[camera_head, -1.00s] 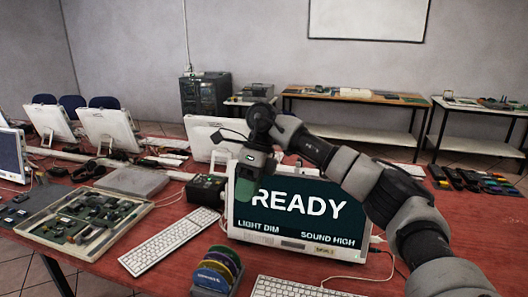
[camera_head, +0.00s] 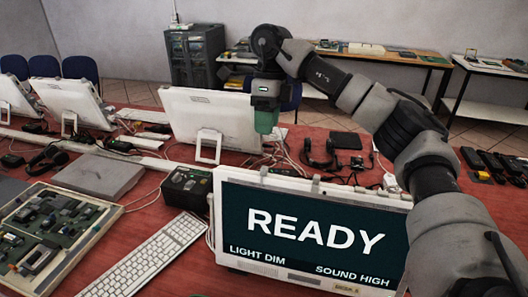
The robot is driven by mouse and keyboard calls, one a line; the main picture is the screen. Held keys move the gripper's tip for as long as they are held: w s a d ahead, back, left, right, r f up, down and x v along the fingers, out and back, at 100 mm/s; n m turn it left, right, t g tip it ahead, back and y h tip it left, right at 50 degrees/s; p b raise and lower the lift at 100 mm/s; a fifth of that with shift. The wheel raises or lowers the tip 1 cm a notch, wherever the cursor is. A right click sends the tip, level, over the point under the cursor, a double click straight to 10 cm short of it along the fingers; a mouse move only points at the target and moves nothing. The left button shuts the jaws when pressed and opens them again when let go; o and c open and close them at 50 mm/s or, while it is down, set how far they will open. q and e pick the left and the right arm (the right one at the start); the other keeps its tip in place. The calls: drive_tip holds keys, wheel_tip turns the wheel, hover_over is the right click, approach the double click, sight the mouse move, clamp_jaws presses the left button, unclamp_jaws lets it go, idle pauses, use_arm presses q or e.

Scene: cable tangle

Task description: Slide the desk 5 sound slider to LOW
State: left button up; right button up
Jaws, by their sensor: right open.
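The white monitor unit (camera_head: 300,278) in front of me shows READY, LIGHT DIM and SOUND HIGH on its dark screen (camera_head: 316,262). A small label (camera_head: 346,288), too blurred to read surely, sits on its lower bezel. Small raised parts show along its top edge, one at left (camera_head: 264,172) and one near the middle (camera_head: 315,186); I cannot tell which is the sound slider. My right gripper (camera_head: 266,126), with green fingers, is open and points down. It appears above and behind the monitor's top edge, apart from it. My left gripper is not in view.
A keyboard (camera_head: 150,258) and a tray of circuit boards (camera_head: 45,232) lie at the left. A dark box (camera_head: 186,188) stands beside the monitor. Another white monitor (camera_head: 212,118), headphones (camera_head: 320,152) and cables are behind it on the red table (camera_head: 140,215).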

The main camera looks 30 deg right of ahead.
sight(265, 167)
drive_tip(key=x, duration=0.4)
drive_tip(key=shift+s+r+p, duration=0.1)
drive_tip(key=shift+s+p, duration=0.2)
drive_tip(key=p+x, duration=0.1)
drive_tip(key=x, duration=0.5)
drive_tip(key=shift+w+f, duration=0.1)
drive_tip(key=shift+f, duration=0.15)
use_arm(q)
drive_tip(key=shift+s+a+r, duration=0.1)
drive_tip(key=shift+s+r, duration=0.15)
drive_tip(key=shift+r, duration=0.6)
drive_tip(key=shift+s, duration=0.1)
use_arm(e)
drive_tip(key=shift+f, duration=0.1)
drive_tip(key=shift+c, duration=0.8)
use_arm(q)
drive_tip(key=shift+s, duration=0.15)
use_arm(e)
clamp_jaws()
